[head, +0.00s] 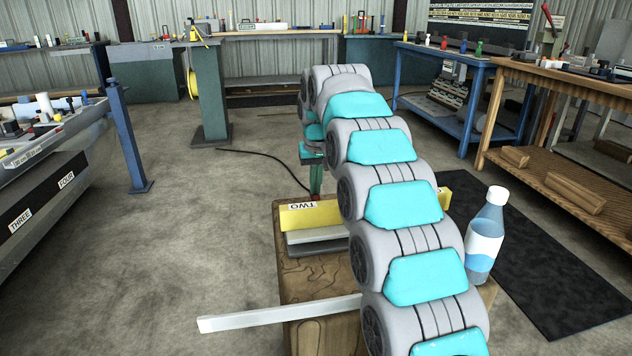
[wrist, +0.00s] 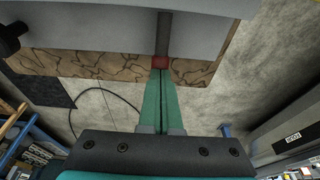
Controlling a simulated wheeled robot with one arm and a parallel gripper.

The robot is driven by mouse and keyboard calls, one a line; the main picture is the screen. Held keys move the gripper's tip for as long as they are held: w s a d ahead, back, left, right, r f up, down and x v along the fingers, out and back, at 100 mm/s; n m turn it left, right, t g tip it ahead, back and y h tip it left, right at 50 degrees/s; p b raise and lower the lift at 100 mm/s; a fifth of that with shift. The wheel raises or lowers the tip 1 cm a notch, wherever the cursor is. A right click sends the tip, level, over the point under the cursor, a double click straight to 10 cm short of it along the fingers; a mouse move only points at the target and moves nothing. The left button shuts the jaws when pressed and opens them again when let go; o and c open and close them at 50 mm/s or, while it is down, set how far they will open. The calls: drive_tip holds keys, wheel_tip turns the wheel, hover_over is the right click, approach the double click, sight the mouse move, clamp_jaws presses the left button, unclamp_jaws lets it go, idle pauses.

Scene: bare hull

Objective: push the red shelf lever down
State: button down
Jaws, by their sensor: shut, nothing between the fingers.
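The red lever tip (wrist: 160,62) sits at the end of a dark rod, at the edge of a grey surface in the wrist view. In the head view a small red bit (head: 316,197) shows just below my fingertips, above the yellow board labelled TWO (head: 326,215). My gripper (wrist: 160,74) has its two green fingers shut together and empty, with their tips right at the red tip. I cannot tell whether they touch it. In the head view my gripper (head: 316,188) points down, and my arm hides part of the board and stand.
The wood-grained stand (head: 310,278) carries the yellow board, a grey block (head: 318,236) and a pale bar (head: 270,313) sticking out left. A bottle (head: 485,240) stands at the right. Workbenches (head: 570,85) line the room. The floor at left is open.

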drive_tip(key=shift+w+f, duration=0.1)
drive_tip(key=shift+f, duration=0.2)
drive_tip(key=shift+w+a+f+p, duration=0.1)
drive_tip(key=shift+w+f+p, duration=0.2)
drive_tip(key=shift+w+p, duration=0.1)
drive_tip(key=shift+f, duration=0.2)
drive_tip(key=shift+w+a+f, duration=0.1)
drive_tip(key=shift+f, duration=0.05)
idle(0.4)
